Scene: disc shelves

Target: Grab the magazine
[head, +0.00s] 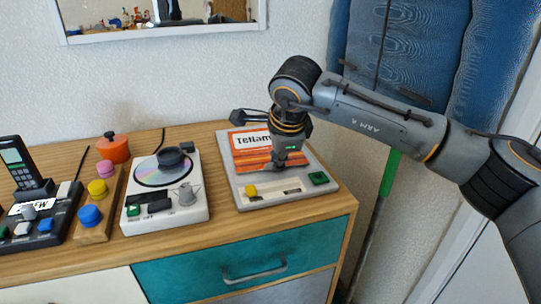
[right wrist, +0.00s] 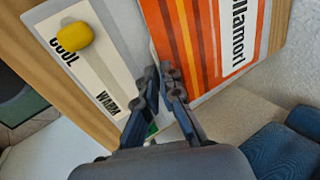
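The magazine (head: 262,149) is orange with a white title band. It rests on a grey tray-like device (head: 240,199) on the dresser top. My right gripper (head: 289,163) points down at the magazine's front right part. In the right wrist view the magazine (right wrist: 225,45) shows its striped cover, and its near edge runs in between the fingertips. The two fingers (right wrist: 161,80) converge to a narrow gap with that edge between them. The exact contact is partly hidden by the fingertips. My left gripper is out of view.
The dresser (head: 180,246) also carries a disc player (head: 166,192), a block with coloured knobs (head: 97,210), an orange pot (head: 113,148) and a phone set (head: 30,205). A yellow knob (right wrist: 75,37) sits on the device close to the fingers. A green pole (head: 389,175) stands to the right.

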